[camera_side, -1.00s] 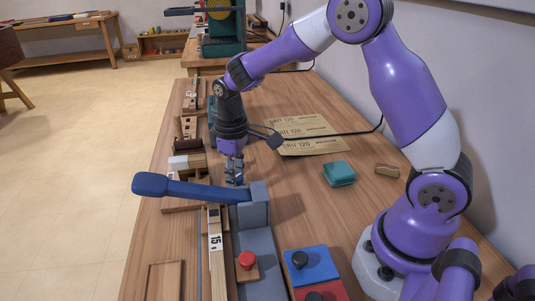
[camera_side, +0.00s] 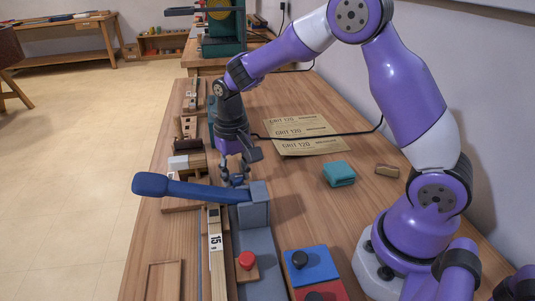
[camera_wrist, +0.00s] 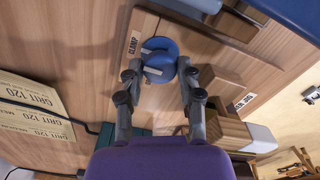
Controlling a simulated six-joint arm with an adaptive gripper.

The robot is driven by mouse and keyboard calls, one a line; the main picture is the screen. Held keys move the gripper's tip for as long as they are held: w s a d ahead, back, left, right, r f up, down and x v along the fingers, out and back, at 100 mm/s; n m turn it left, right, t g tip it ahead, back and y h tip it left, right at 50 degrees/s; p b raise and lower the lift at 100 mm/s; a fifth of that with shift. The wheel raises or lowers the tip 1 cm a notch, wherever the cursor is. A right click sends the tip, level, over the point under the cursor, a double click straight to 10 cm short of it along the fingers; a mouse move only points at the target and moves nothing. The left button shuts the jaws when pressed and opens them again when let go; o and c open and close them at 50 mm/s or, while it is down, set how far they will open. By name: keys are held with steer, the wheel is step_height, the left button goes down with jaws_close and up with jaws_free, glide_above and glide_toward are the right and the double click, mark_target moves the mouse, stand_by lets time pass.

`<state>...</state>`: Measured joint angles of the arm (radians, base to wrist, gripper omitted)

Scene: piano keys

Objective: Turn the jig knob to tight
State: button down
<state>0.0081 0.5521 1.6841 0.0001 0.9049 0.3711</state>
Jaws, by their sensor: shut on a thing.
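The blue round knob (camera_wrist: 160,52) with a pale pointer bar sits on a wooden plate beside a "CLAMP" label (camera_wrist: 133,42). My gripper (camera_wrist: 158,72) has one finger on each side of the knob and is shut on it. In the side view my gripper (camera_side: 236,178) points down just behind the blue lever handle (camera_side: 185,188). The knob cannot be made out there. No tight mark is readable.
The lever's grey base (camera_side: 254,205) stands close in front of my gripper. A red knob (camera_side: 246,260) and blue and red blocks (camera_side: 312,266) are nearer. Sandpaper sheets (camera_side: 300,135) and a teal box (camera_side: 339,173) lie to the right.

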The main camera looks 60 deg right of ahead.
mark_target(236, 177)
stand_by(0.5)
steer(key=c, duration=0.5)
jaws_free()
step_height(236, 177, up, 12)
steer(key=s+r+n+t, duration=0.2)
steer(key=s+n+t, duration=0.2)
steer(key=s, duration=1.1)
steer(key=shift+a+t, duration=0.15)
steer(key=shift+t, duration=0.65)
